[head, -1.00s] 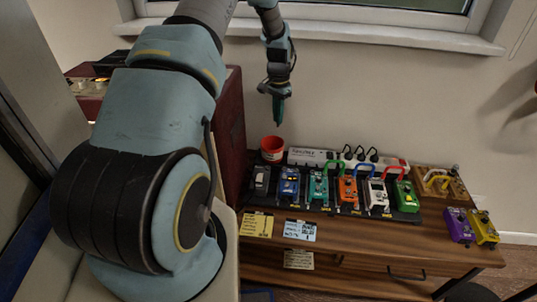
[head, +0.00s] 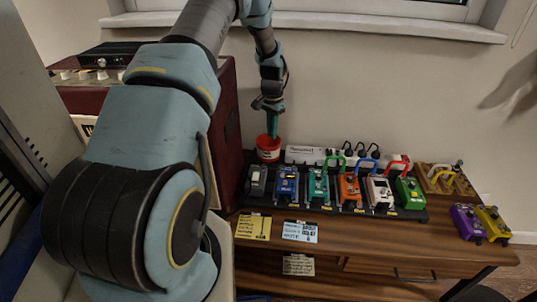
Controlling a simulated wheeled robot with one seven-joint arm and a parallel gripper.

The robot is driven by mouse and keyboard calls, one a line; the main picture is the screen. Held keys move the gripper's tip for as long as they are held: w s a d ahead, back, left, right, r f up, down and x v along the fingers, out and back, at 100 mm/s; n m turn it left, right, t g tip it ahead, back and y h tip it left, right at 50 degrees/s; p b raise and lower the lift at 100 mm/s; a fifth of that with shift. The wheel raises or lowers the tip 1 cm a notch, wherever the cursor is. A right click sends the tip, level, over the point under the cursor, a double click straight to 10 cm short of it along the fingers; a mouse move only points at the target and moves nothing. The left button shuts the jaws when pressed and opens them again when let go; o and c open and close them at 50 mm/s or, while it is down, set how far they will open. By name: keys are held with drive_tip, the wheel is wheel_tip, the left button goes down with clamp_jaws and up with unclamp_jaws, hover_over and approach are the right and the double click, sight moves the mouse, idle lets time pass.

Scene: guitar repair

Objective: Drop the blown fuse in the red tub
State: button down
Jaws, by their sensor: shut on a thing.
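The red tub (head: 268,154) stands at the back left of the wooden bench, beside the power strip. My gripper (head: 271,132) points straight down at the tub, its green fingertips at or just inside the tub's rim. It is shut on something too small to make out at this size. I take this to be the blown fuse, which is hidden by the fingers or the tub wall. The inside of the tub cannot be seen.
A power strip (head: 305,154) with black plugs lies right of the tub. A row of coloured pedals sits on a black board in front. A dark red amplifier cabinet (head: 229,120) rises close on the left. Purple (head: 467,223) and yellow (head: 493,224) pedals stand at the right end.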

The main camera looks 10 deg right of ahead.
drive_tip(key=shift+f, duration=0.7)
drive_tip(key=c, duration=0.9)
unclamp_jaws()
wheel_tip(320, 180, up, 11)
drive_tip(key=shift+f+b, duration=0.1)
drive_tip(key=shift+b, duration=0.9)
